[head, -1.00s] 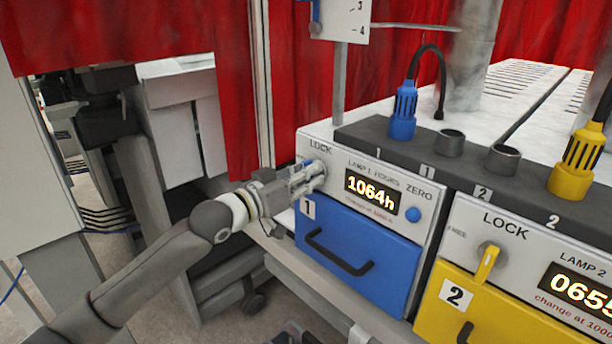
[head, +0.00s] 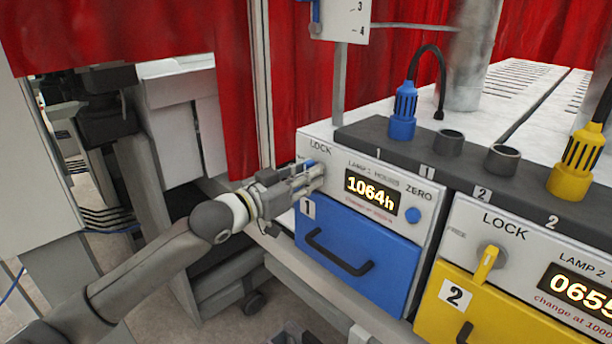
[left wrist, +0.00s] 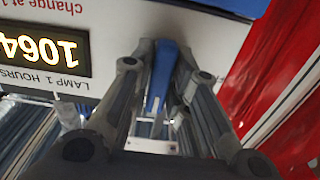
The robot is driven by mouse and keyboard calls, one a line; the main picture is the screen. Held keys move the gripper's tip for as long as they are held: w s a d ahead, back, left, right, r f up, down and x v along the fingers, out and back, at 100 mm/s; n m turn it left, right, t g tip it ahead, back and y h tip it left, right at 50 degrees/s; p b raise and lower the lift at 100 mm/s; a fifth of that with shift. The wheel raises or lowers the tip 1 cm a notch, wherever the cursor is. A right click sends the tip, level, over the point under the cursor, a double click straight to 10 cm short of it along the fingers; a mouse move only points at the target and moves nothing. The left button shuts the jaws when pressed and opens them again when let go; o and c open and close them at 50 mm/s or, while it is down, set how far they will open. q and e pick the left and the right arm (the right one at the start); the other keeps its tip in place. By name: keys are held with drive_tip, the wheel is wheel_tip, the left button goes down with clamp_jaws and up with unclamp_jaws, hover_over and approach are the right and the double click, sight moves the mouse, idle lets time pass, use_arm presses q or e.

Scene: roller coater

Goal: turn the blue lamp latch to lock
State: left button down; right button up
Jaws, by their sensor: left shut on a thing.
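The blue lamp latch (left wrist: 158,80) sits on the white front panel below the word LOCK, left of the 1064h display (head: 371,193). My left gripper (head: 310,176) is shut on the latch at the panel. In the head view the fingers hide most of the latch, and only a bit of blue shows at their tips. In the left wrist view the latch shows as a blue bar between the two fingers (left wrist: 165,75). Its exact angle is hard to tell in the head view. My right gripper is not in view.
Below the panel is a blue drawer (head: 385,250) with a black handle. To the right are the yellow lamp latch (head: 486,264) and yellow drawer (head: 500,312). A blue plug (head: 403,112) and a yellow plug (head: 582,160) stand on the grey ledge above. A red curtain hangs behind.

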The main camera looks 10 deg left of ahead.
use_arm(q)
drive_tip(key=c, duration=1.4)
unclamp_jaws()
drive_tip(key=shift+w+r, duration=0.1)
drive_tip(key=shift+r, duration=0.25)
drive_tip(key=shift+c, duration=0.2)
drive_tip(key=shift+o, duration=0.6)
drive_tip(key=shift+w+d+f, duration=0.15)
drive_tip(key=shift+d+f, duration=0.05)
drive_tip(key=shift+f, duration=0.05)
drive_tip(key=shift+s+a+f, duration=0.1)
drive_tip(key=shift+s+a, duration=0.25)
drive_tip(key=shift+s, duration=0.1)
drive_tip(key=v, duration=1.1)
